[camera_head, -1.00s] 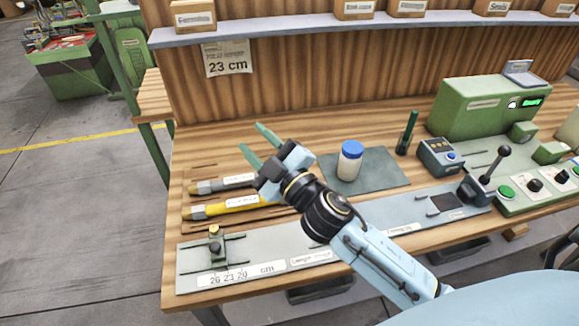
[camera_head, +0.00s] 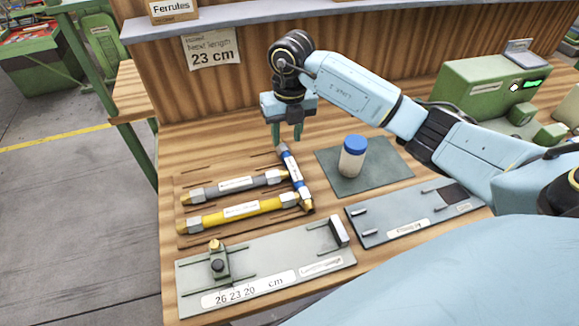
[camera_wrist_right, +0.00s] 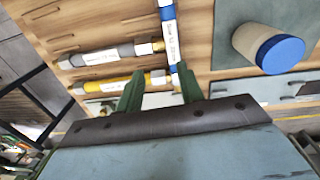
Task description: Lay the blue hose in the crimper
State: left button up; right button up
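The blue hose (camera_head: 294,176) lies on the wooden rack at the right ends of the grey and yellow hoses, slanting across the board; it also shows in the right wrist view (camera_wrist_right: 170,37). My right gripper (camera_head: 287,138) points down at the hose's far end. Its green fingers stand apart; in the wrist view the hose shows between them, with no visible grip. I cannot tell for sure which fixture is the crimper; a green machine with a lit display (camera_head: 490,92) stands at the right. My left gripper is out of view.
The grey hose (camera_head: 235,184) and yellow hose (camera_head: 240,211) lie on the rack. A blue-capped jar (camera_head: 352,157) stands on a dark mat (camera_head: 390,170). A length gauge plate (camera_head: 290,254) and a grey plate with pegs (camera_head: 400,222) lie along the front edge.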

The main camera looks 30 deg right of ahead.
send_over(293, 168)
jog(key=shift+h, duration=0.3)
notch_tip(293, 168, down, 7)
jog(key=shift+w+f, duration=0.1)
jog(key=shift+w, duration=0.05)
jog(key=shift+s+f, duration=0.2)
jog(key=shift+f, duration=2.75)
jog(key=shift+c, duration=0.3)
grip_shut()
